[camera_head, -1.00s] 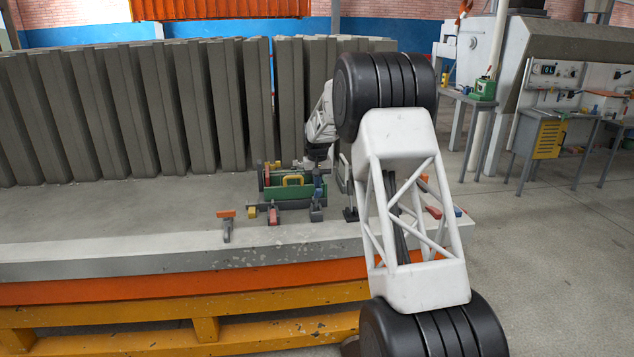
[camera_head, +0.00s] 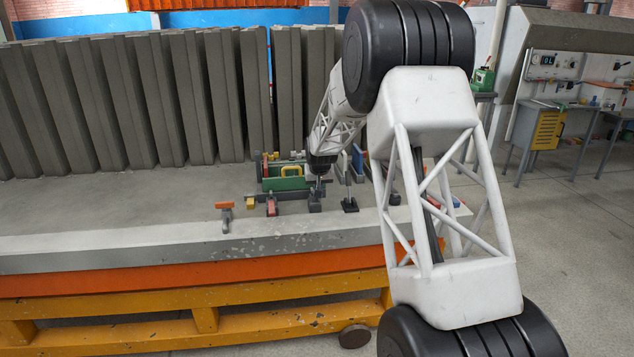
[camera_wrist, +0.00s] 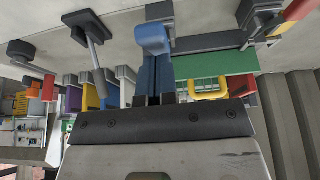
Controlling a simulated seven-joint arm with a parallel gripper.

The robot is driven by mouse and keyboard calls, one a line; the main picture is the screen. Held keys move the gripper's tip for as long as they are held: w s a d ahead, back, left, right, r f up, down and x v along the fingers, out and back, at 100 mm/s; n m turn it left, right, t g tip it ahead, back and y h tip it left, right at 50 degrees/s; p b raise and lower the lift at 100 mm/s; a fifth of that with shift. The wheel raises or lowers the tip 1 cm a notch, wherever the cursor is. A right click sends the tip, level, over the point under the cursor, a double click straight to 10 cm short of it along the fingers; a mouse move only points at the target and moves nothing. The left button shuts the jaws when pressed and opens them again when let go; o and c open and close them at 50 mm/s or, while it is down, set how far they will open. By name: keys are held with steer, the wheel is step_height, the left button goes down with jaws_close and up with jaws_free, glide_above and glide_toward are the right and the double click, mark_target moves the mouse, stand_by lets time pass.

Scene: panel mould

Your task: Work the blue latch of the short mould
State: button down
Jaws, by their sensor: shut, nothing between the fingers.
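The short mould is a green block (camera_head: 284,184) with a yellow handle (camera_head: 292,170) on the bench; it also shows in the wrist view (camera_wrist: 215,66). The blue latch (camera_wrist: 152,38) shows in the wrist view as a rounded blue handle end at the mould's left side. My gripper (camera_wrist: 157,62) is shut and empty, its two narrow fingers side by side with their tips close to the blue handle. I cannot tell whether they touch it. In the head view my gripper (camera_head: 318,179) is at the mould's right front corner and largely hides the latch.
A red-handled clamp (camera_head: 271,206) and an orange-handled clamp (camera_head: 226,213) stand in front and to the left. A grey post on a dark foot (camera_head: 350,203) stands close on the right. Tall grey panels (camera_head: 150,100) line the back. The bench front left is clear.

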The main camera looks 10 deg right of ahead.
steer(key=shift+s+f+t, duration=0.8)
steer(key=shift+s+f, duration=0.4)
steer(key=shift+f, duration=0.25)
steer(key=shift+s+f, duration=0.4)
steer(key=shift+f, duration=0.2)
steer(key=shift+f, duration=0.15)
steer(key=shift+r, duration=0.6)
step_height(320, 180, up, 4)
steer(key=shift+f, duration=0.25)
steer(key=s+f+v, duration=0.1)
steer(key=s+v, duration=0.1)
steer(key=v, duration=0.7)
steer(key=shift+s+r, duration=0.15)
